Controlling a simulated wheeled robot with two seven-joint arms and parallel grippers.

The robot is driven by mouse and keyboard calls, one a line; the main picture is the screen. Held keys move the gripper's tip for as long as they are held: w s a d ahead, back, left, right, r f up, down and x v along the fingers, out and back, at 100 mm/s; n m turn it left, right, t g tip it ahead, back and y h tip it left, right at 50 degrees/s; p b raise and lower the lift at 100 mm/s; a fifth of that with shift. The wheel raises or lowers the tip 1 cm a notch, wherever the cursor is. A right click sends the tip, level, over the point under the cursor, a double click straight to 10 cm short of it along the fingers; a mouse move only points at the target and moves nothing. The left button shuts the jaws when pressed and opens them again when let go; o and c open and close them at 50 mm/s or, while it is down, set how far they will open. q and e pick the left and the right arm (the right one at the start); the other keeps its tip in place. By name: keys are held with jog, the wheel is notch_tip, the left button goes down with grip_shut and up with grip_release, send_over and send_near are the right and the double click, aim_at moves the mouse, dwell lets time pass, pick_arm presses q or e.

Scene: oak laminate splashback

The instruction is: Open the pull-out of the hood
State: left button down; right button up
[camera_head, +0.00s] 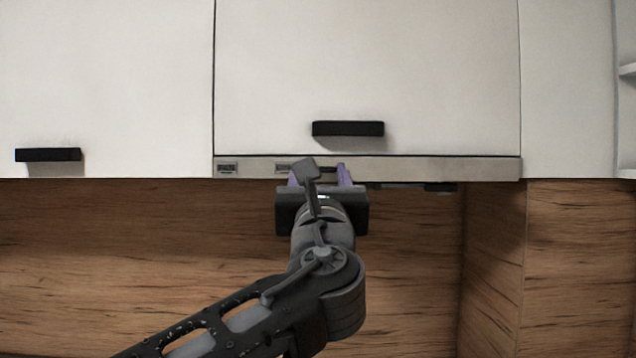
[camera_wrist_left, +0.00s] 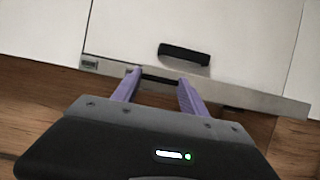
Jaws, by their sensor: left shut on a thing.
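The hood's pull-out (camera_head: 430,168) shows as a thin metallic grey strip under a white cabinet door, with a small dark panel near its left end. It also shows in the left wrist view (camera_wrist_left: 245,96). My left gripper (camera_head: 322,170) reaches up from below, with its purple fingers at the strip left of its middle. In the left wrist view, a short dark bar (camera_wrist_left: 160,79) on the strip lies between the fingertips (camera_wrist_left: 160,77), and the jaws are shut on it. My wrist hides part of the strip in the head view. My right gripper is out of view.
A white cabinet door (camera_head: 365,65) with a black handle (camera_head: 347,128) is directly above the strip. Another white door (camera_head: 105,75) with a black handle (camera_head: 48,154) is at the left. An oak splashback (camera_head: 130,235) is behind. A wooden side panel (camera_head: 495,260) stands at the right.

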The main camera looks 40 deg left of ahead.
pick_arm(q)
jog(key=shift+s, duration=0.1)
jog(key=c, duration=0.6)
grip_release()
jog(key=b+v, duration=0.2)
jog(key=v, duration=0.6)
